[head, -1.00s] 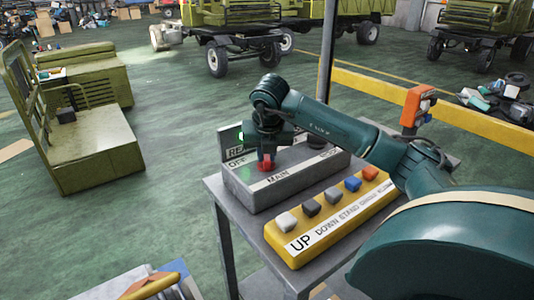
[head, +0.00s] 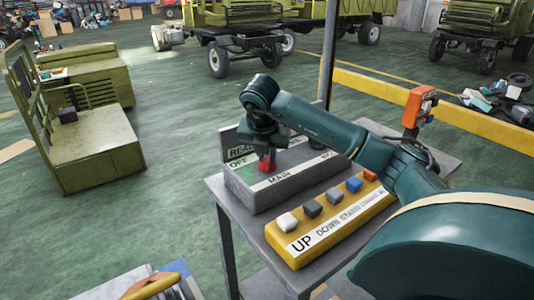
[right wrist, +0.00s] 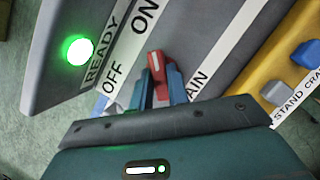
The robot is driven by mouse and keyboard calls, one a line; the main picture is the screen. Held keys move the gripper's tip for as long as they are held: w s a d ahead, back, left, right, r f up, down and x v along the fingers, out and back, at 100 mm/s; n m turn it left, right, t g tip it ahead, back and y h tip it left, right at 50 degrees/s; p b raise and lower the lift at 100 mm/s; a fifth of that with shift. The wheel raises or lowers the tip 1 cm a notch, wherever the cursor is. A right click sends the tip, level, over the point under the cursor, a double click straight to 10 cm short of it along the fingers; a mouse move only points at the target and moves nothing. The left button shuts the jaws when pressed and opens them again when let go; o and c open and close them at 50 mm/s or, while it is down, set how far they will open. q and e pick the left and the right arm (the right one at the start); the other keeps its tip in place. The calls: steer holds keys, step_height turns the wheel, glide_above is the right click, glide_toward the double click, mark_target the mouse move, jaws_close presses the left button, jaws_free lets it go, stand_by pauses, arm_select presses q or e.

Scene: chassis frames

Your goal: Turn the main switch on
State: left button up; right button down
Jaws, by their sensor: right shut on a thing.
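The main switch has a red handle (head: 266,163) on a grey box (head: 240,186) marked MAIN, OFF and READY. In the right wrist view the red handle (right wrist: 156,66) stands between my two teal fingers, below the ON label and right of the OFF label. My right gripper (head: 267,152) is shut on it; the gripper also shows in the right wrist view (right wrist: 160,88). The lower part of the handle is hidden by the fingers. A green lamp (right wrist: 77,49) beside READY is lit. My left gripper is not in view.
A yellow button panel (head: 325,228) with several coloured buttons lies in front of the grey box on a metal table (head: 212,186). An orange device (head: 418,106) stands behind my right arm.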

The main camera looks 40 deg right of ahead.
mark_target(265, 160)
steer(key=c, duration=1.4)
jaws_free()
steer(key=shift+o, duration=0.2)
steer(key=shift+r, duration=0.1)
